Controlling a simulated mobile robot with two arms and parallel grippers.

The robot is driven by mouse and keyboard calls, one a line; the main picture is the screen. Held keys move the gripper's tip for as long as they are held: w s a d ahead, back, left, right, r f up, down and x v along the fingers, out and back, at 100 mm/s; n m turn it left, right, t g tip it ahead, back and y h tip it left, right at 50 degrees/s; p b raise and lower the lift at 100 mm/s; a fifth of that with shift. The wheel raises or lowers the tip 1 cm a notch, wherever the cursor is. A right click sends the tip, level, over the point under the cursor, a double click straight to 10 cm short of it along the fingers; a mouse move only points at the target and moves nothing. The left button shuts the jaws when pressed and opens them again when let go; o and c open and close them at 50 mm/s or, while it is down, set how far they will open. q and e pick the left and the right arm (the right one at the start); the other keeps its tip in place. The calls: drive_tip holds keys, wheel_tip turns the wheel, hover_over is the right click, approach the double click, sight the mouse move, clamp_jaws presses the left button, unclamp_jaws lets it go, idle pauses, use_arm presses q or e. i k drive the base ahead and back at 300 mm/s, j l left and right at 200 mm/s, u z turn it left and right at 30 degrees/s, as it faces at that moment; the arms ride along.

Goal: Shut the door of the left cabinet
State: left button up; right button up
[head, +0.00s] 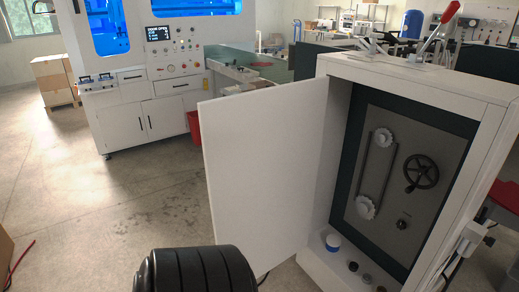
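A white cabinet (447,83) stands close on the right. Its white door (262,165) is wide open, swung out to the left from the left side of the opening. Inside, a grey panel (375,235) carries two toothed wheels joined by a belt and a black handwheel (421,172). I cannot tell whether this is the left cabinet, since no second one like it shows clearly. Neither of my grippers is in view. A black ribbed part at the bottom, likely my arm, is in front of the door's lower left.
A white machine (150,75) with blue-lit windows and a small display stands at the back left. A red bin (194,125) is beside it. A red-handled clamp (438,27) sits on the cabinet top. The floor left of the door is clear.

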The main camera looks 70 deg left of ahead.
sight(262, 148)
drive_tip(key=j, duration=0.95)
drive_tip(key=k+j, duration=0.1)
drive_tip(key=j, duration=1.75)
drive_tip(key=k+j+z, duration=0.1)
drive_tip(key=j, duration=0.8)
